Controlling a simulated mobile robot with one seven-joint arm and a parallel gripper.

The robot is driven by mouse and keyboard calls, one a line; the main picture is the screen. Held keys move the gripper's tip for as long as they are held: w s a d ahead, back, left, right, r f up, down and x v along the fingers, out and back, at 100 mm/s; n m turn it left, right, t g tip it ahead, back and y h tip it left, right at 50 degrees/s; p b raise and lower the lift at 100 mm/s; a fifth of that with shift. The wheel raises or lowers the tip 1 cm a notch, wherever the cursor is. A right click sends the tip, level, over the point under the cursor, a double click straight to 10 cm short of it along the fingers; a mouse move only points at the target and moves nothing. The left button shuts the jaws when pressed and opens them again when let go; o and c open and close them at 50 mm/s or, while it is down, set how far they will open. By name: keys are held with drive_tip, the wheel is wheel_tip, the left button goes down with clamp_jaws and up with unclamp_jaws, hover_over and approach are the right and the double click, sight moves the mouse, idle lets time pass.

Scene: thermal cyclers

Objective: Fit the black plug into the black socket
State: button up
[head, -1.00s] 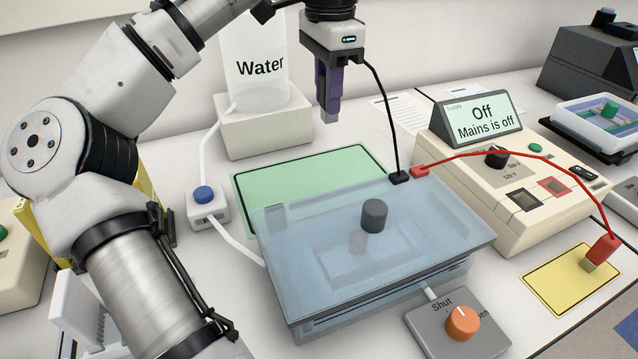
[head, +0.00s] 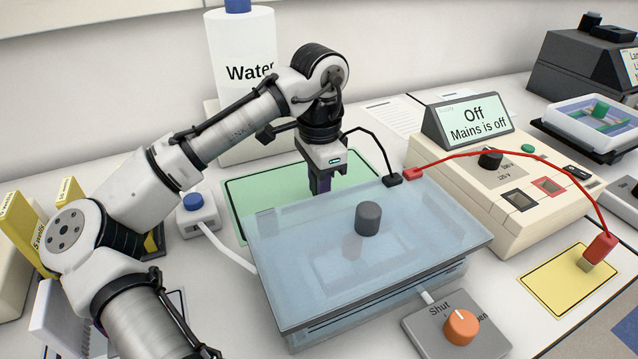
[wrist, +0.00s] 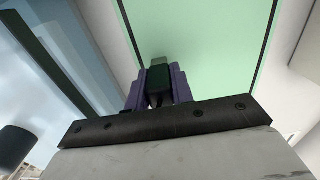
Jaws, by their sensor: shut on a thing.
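My gripper (head: 321,187) points down over the green mat, behind the clear blue tank. In the wrist view its purple fingers (wrist: 158,84) are shut on the black plug (wrist: 158,75), whose tip sticks out beyond the fingers over the green. The plug does not show clearly in the head view. Its black cord runs from near my gripper to a black connector (head: 392,180) at the tank's back right corner. The black socket (head: 520,200) is a dark square on the front of the cream power supply (head: 495,225), left of the red socket (head: 549,187). Nothing is in it.
The tank lid (head: 300,240) with its grey knob (head: 368,218) lies between my gripper and the front. A red lead arches over the supply to a red plug (head: 600,249) on a yellow mat (head: 560,290). A water bottle (head: 235,110) stands behind my arm.

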drive_tip(key=shift+f, duration=0.2)
drive_tip(key=o, duration=1)
